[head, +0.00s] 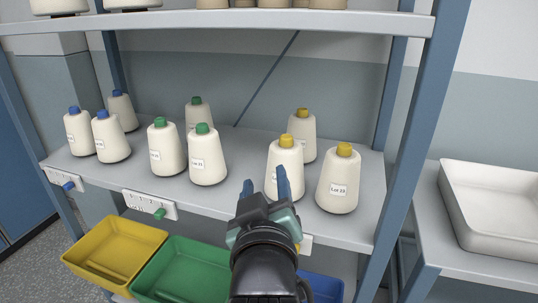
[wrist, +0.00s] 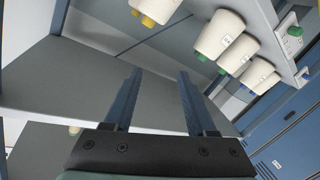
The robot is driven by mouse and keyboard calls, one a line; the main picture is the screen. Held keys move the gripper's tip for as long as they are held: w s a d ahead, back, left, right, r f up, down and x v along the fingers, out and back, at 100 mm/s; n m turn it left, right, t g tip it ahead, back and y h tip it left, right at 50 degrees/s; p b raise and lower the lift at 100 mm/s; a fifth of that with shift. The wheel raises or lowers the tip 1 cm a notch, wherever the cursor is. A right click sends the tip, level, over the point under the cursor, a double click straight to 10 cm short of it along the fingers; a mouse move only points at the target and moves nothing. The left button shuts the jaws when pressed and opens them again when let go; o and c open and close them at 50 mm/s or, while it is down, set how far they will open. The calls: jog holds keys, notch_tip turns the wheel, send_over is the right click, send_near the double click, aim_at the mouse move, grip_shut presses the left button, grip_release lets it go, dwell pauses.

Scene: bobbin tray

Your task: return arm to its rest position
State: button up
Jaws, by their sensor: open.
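My gripper (head: 265,182) is in the lower middle of the head view, in front of the shelf, its two blue fingers pointing up and away. In the wrist view the fingers (wrist: 160,76) stand apart with nothing between them. White bobbins stand upright on the middle shelf (head: 236,141): blue-topped ones (head: 111,140) at left, green-topped ones (head: 208,163) in the middle, yellow-topped ones (head: 338,184) at right. The gripper overlaps the lower part of the front yellow-topped bobbin (head: 285,156) in the head view; I cannot tell the distance between them.
Below the shelf are a yellow bin (head: 112,252), a green bin (head: 185,262) and a partly hidden blue bin (head: 322,287). An upper shelf (head: 220,22) overhangs. A blue upright (head: 412,140) stands at right, with a white tray (head: 495,215) on a side table beyond it.

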jog(key=s+r+m+t, duration=0.3)
jog(key=s+r+t, duration=0.3)
jog(key=r, duration=0.9)
jog(key=s+r+m+t, duration=0.2)
jog(key=s+r+t, duration=0.3)
jog(key=s+r, duration=0.65)
jog(key=w+r+p, duration=0.3)
jog(key=r+p, duration=0.9)
jog(key=r, duration=0.2)
jog(key=shift+w+d+r+g, duration=0.15)
jog(key=shift+d+r+g, duration=0.05)
jog(key=shift+d+g, duration=0.1)
